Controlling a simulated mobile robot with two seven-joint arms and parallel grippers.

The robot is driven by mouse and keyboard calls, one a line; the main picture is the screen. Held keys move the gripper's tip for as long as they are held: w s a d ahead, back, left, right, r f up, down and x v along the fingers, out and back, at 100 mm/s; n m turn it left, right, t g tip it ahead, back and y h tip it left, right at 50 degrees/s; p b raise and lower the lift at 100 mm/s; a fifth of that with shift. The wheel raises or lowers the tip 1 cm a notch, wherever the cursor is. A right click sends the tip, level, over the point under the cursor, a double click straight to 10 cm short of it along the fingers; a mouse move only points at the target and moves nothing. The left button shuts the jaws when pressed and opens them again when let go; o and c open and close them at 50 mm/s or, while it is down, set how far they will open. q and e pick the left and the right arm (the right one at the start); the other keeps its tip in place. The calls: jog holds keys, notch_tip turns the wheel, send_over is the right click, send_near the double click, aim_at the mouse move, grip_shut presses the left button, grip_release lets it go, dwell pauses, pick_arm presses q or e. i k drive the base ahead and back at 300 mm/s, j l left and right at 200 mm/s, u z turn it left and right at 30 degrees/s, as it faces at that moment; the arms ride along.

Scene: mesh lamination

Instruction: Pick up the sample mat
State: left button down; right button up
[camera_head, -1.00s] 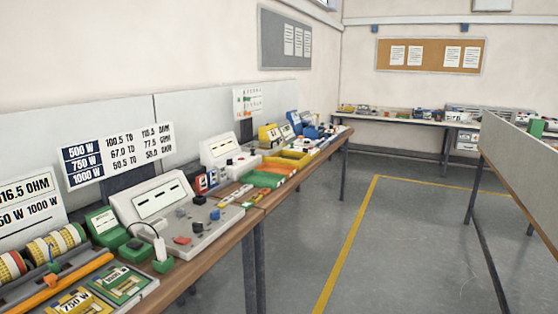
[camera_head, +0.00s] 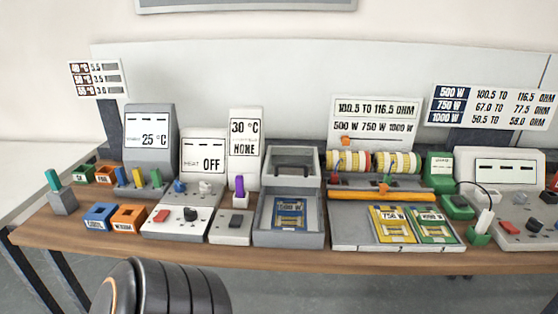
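No single item is marked as the sample mat. Several flat printed mats lie on the bench. A blue one (camera_head: 290,213) lies inside an open grey tray-like box (camera_head: 262,222); its label is too small to read surely. A yellow one (camera_head: 391,228) marked 750 W and a green one (camera_head: 433,226) lie side by side on a grey plate (camera_head: 350,235) in front of an orange bar (camera_head: 380,194). Neither gripper shows. A black ribbed part, likely my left arm, stands at the bottom left, before the bench edge.
The wooden bench (camera_head: 190,252) is crowded with a 25 °C unit (camera_head: 148,140), a heat panel (camera_head: 203,150) reading OFF, a purple-handled switch box (camera_head: 230,228), small blue and orange bins (camera_head: 128,218), and wire spools (camera_head: 398,161). Its front edge strip is clear.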

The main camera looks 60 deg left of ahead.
aim_at(288, 214)
jog(key=u, duration=2.1)
jog(key=l+u, duration=0.2)
jog(key=u, duration=0.15)
jog(key=l+u, duration=0.4)
jog(key=u, duration=0.25)
jog(key=k+l+u, duration=0.15)
jog(key=l, duration=0.3)
jog(key=l+u, duration=0.2)
jog(key=l, duration=0.3)
jog(key=k, duration=0.05)
